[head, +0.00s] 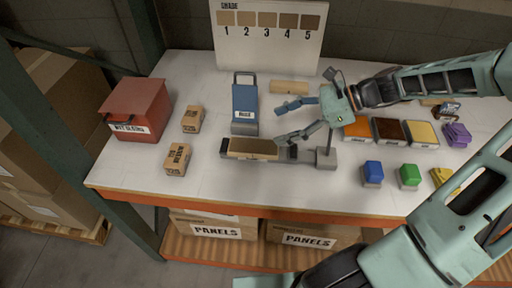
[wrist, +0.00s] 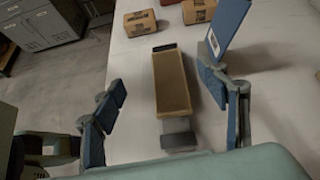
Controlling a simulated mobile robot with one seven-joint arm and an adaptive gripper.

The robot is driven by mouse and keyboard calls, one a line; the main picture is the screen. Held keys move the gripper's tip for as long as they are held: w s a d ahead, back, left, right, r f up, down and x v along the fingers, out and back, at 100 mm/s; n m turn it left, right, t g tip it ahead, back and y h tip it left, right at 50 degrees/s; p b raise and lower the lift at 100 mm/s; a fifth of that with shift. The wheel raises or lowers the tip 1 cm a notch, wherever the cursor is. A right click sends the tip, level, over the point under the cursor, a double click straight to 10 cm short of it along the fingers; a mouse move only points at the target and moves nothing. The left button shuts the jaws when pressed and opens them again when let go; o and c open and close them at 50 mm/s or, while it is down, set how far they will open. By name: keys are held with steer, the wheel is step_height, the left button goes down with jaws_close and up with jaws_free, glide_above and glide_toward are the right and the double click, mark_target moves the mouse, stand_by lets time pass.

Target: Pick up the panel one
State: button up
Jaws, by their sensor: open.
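A flat tan-brown panel (head: 252,147) lies on a grey fixture (head: 301,157) near the middle of the table. I cannot read a number on it. In the wrist view the panel (wrist: 173,85) runs lengthwise between my two fingers, apart from both. My gripper (head: 281,124) is open and empty, above and behind the fixture's right part in the head view. It also shows in the wrist view (wrist: 161,82), with one finger on each side of the panel.
A blue labelled stand (head: 245,104) is close behind the panel. Small cardboard boxes (head: 178,159) and a red box (head: 137,107) stand left. Colour trays (head: 389,131), a blue block (head: 373,173) and a green block (head: 409,177) are right. A shade board (head: 266,49) stands behind.

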steer(key=r, duration=0.1)
glide_toward(254, 146)
steer(key=shift+s+a+m+t+y, duration=0.1)
steer(key=shift+s+m+t+y, duration=0.05)
steer(key=shift+m+t+y, duration=0.2)
steer(key=shift+a+f, duration=0.65)
steer(key=shift+f, duration=0.15)
steer(key=shift+x, duration=3.1)
steer(key=shift+c, duration=0.2)
steer(key=c, duration=1.2)
steer(key=shift+c, duration=0.2)
steer(key=shift+d, duration=0.1)
